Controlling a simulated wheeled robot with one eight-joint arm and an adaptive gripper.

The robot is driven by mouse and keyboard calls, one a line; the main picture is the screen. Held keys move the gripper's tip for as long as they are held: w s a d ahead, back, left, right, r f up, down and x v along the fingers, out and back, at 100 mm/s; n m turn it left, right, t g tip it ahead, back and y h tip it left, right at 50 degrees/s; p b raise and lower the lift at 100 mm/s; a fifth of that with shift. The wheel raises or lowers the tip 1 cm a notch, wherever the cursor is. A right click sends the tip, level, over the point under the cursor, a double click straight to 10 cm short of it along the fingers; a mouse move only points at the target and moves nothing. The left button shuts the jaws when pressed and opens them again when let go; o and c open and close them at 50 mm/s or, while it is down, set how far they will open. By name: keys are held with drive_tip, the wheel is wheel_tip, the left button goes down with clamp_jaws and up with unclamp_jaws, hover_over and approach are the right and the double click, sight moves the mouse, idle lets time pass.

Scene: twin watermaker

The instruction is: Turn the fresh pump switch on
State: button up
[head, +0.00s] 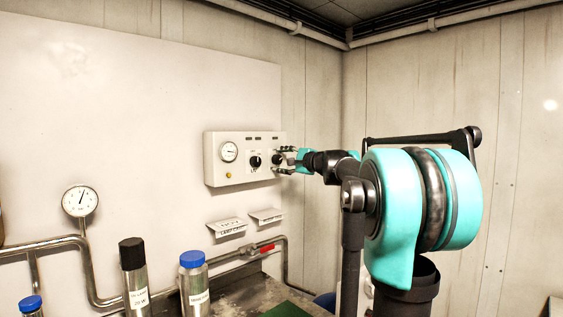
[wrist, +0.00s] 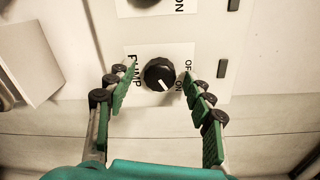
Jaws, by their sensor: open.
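A black round switch knob (wrist: 159,74) with a white pointer line sits on a white label reading "PUMP", "OFF" and "ON" in the wrist view. The line points to the lower right, roughly on the "ON" side. Any other word on the label is hidden by a finger. My gripper (wrist: 158,71) is open, its green-padded fingers on either side of the knob with small gaps visible. In the head view my gripper (head: 283,160) is at the right end of the control panel (head: 212,170) and covers much of this knob.
Another black knob (head: 255,161) is on the panel's left neighbouring label; it also shows at the wrist view's top (wrist: 143,3). The panel has a gauge (head: 229,152) and a yellow button (head: 229,175). Label shelves (head: 227,227), pipes and bottles (head: 194,285) stand below.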

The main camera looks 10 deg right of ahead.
drive_tip(key=v, duration=1.2)
